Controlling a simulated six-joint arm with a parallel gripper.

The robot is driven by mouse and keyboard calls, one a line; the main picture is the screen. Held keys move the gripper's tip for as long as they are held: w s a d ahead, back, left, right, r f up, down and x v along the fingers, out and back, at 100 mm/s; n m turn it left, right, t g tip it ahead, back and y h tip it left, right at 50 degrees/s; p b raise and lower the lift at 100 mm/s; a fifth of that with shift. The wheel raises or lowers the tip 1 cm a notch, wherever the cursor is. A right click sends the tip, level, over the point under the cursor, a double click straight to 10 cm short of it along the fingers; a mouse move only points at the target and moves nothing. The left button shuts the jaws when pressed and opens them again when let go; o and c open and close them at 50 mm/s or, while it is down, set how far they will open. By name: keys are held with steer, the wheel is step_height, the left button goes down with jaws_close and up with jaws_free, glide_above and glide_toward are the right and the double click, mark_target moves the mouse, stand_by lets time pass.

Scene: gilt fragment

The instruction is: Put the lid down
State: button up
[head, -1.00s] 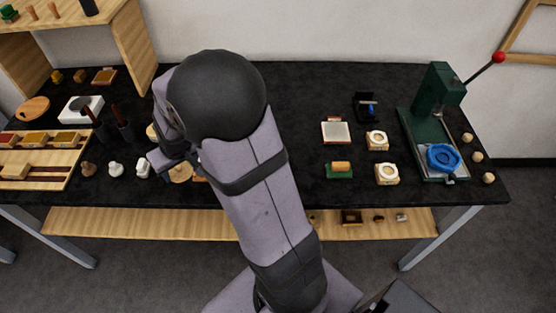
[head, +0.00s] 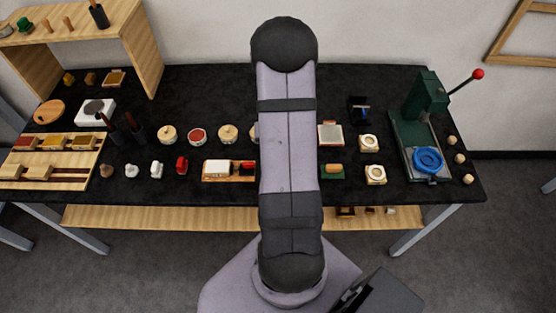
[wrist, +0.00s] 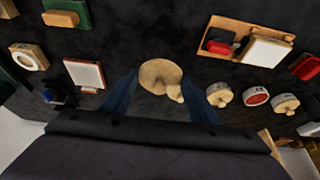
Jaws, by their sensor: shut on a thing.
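My gripper (wrist: 161,88) is shut on a round pale wooden lid (wrist: 160,75), which shows between the two blue fingers in the wrist view. A small knob (wrist: 175,94) shows on its near side. Whether the lid touches the black table cannot be told. In the head view my arm hides the gripper. An open round pot with a red inside (head: 197,136) stands left of the arm and also shows right of the gripper in the wrist view (wrist: 256,96). Lidded pots (head: 168,134) (head: 229,133) stand on either side of it.
In the head view, a wooden tray (head: 214,179) holds a white block and a red piece in front of the pots. Right of my arm are a framed pale plate (head: 330,135), pale blocks with round tops (head: 375,174) and a green press (head: 428,95). A wooden shelf (head: 130,40) stands back left.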

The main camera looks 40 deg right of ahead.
steer(key=shift+f+b, duration=4.5)
steer(key=shift+f, duration=0.55)
steer(key=shift+f, duration=0.1)
steer(key=shift+f, duration=0.15)
steer(key=o, duration=1)
steer(key=shift+r, duration=0.65)
steer(key=p+v, duration=0.6)
steer(key=v, duration=0.5)
steer(key=shift+s+a+r+p, duration=0.1)
steer(key=shift+s+a+p, duration=0.05)
steer(key=shift+p, duration=0.2)
